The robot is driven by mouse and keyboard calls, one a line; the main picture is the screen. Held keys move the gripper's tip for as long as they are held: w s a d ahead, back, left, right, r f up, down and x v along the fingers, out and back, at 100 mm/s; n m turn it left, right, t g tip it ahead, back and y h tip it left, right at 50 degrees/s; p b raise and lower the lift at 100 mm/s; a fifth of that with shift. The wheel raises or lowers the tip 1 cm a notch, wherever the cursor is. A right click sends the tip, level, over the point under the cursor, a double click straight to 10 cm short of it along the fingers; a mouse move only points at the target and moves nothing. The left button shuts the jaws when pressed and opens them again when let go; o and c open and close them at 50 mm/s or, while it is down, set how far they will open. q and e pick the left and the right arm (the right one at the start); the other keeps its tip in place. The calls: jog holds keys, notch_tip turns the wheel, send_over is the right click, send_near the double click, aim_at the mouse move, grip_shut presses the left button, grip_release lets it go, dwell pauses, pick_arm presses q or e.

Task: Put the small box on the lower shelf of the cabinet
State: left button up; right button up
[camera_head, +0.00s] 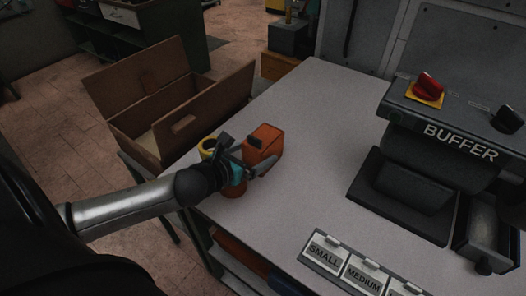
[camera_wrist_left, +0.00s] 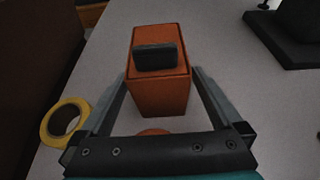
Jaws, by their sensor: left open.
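A small orange box (camera_head: 264,141) with a black piece on it stands on the grey workbench. It also shows upright in the left wrist view (camera_wrist_left: 160,92). My left gripper (camera_head: 250,155) is open, with one finger on each side of the box's near part. In the left wrist view the open fingers (camera_wrist_left: 157,75) flank the box, with a gap at least near their bases; contact at the tips is unclear. A dark green cabinet (camera_head: 150,38) with shelves stands on the floor at the back left.
A yellow tape roll (camera_head: 208,147) lies left of the gripper. An orange round thing (camera_head: 235,189) is under it. An open wooden crate (camera_head: 190,120) is beside the workbench (camera_head: 310,110). The buffer machine (camera_head: 440,130) and size-labelled holders (camera_head: 345,268) are right; the bench middle is clear.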

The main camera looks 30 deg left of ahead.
pick_arm(q)
jog(key=shift+x, duration=2.05)
jog(key=shift+r, duration=0.2)
jog(key=c, duration=1.3)
